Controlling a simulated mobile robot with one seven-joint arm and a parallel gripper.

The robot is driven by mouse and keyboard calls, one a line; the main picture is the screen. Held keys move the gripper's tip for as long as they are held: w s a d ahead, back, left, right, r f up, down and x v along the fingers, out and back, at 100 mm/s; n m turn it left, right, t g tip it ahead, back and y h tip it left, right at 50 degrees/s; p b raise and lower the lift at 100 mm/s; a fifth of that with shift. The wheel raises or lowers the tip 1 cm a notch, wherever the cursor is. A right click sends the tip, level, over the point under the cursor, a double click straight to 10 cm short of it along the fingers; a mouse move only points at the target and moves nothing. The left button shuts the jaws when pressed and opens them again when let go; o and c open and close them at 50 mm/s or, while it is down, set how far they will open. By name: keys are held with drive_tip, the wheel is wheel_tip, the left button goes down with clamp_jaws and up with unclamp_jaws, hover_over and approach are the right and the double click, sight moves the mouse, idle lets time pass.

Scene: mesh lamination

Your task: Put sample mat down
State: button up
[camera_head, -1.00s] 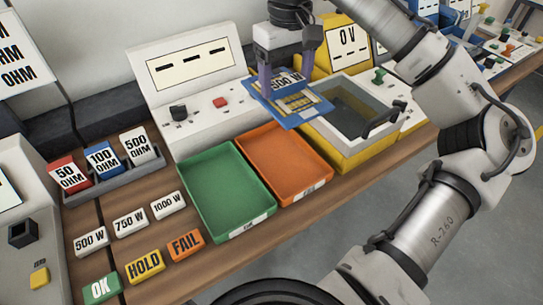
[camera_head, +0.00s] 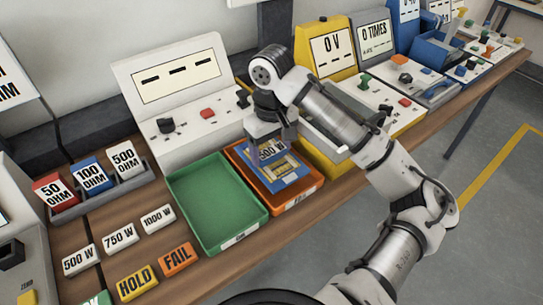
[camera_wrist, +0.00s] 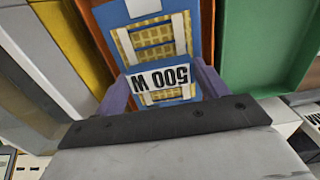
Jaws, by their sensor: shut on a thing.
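The sample mat (camera_head: 284,172) is a blue sheet with a yellow grid and a "500 W" label. It is over the orange tray (camera_head: 315,188), within the tray's outline; whether it touches the tray floor I cannot tell. Part of the mat's gripped end is hidden by the gripper.
An empty green tray (camera_head: 213,205) stands directly left of the orange tray. A yellow-framed machine (camera_head: 335,150) stands close on the right. Label blocks such as "FAIL" (camera_head: 177,259) lie at the front left.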

sight(271, 152)
drive_tip(key=shift+f, duration=1.65)
drive_tip(key=shift+f, duration=0.2)
drive_tip(key=o, duration=1)
drive_tip(key=shift+r, duration=0.1)
drive_tip(key=shift+o, duration=0.2)
wheel_tip(271, 152, up, 12)
drive_tip(key=shift+r, duration=0.15)
